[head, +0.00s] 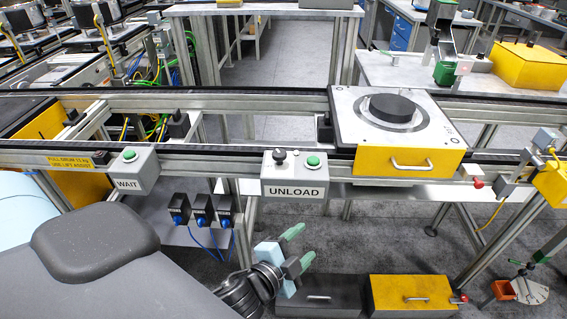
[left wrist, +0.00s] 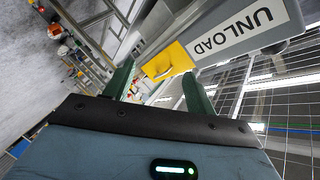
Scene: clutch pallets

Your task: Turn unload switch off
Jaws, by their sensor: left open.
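The grey UNLOAD box (head: 293,190) is mounted on the front rail of the conveyor in the head view. On its top are a black-knobbed switch (head: 279,156) and a green button (head: 313,161). My left gripper (head: 300,246) is open and empty, below and in front of the box, apart from it. In the left wrist view the open fingers (left wrist: 160,88) point towards the scene, and the UNLOAD box (left wrist: 272,45) appears tilted at the upper right. My right gripper is not in view.
A pallet (head: 350,128) with a black disc and a yellow front sits right of the box on the conveyor. A WAIT box (head: 134,170) is to the left. Grey and yellow drawers (head: 412,293) stand low beside my gripper.

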